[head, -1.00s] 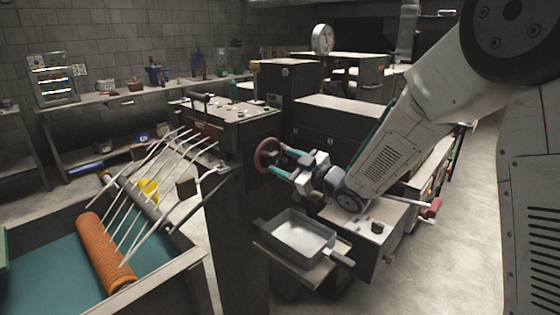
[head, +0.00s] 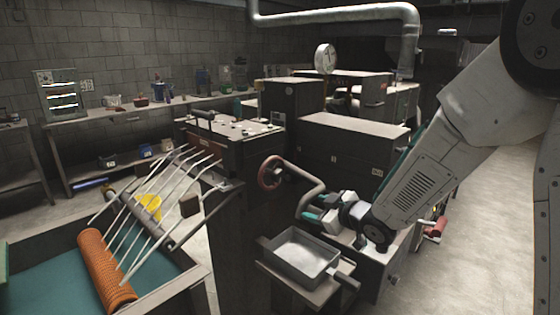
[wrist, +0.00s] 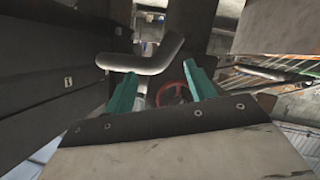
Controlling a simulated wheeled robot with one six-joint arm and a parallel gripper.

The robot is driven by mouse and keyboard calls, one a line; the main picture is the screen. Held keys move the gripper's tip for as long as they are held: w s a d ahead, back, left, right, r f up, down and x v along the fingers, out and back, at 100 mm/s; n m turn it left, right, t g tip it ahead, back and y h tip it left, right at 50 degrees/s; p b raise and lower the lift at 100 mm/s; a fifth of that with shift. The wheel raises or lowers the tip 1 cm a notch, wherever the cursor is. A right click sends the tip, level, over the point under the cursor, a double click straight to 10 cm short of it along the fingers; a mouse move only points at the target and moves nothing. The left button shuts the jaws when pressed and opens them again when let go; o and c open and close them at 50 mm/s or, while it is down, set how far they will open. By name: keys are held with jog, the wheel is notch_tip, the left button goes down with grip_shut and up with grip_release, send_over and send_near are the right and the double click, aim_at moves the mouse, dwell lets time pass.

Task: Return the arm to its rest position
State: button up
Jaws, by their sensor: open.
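My gripper (head: 308,214) is in the head view, low at the right of the red handwheel (head: 270,172) and above the back of the grey metal tray (head: 302,252). In the wrist view its two teal fingers (wrist: 162,88) stand apart with nothing held between them. The handwheel (wrist: 172,93) shows beyond them, partly hidden. A bent grey bar (head: 318,190) curves from the wheel's side down towards the gripper. It also crosses just past the fingers in the wrist view (wrist: 145,62); I cannot tell if it touches them. My arm reaches in from the right.
An orange mesh tube (head: 103,270) lies on the teal-lined table (head: 45,285) below several pale rods (head: 150,205). A dark machine block (head: 352,142) stands behind the gripper. Open floor (head: 475,245) lies at the right.

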jog(key=s+d+f+m+g+h, duration=0.1)
jog(key=s+d+m+g+h, duration=0.7)
jog(key=s+d, duration=0.6)
jog(key=s+r+m+g, duration=0.1)
jog(key=s+r, duration=0.4)
jog(key=s, duration=0.7)
jog(key=s+r+m+g, duration=0.1)
jog(key=s+r, duration=0.4)
jog(key=s, duration=0.8)
jog(key=shift+r+m, duration=0.25)
jog(key=shift+m, duration=0.35)
dwell(1.4)
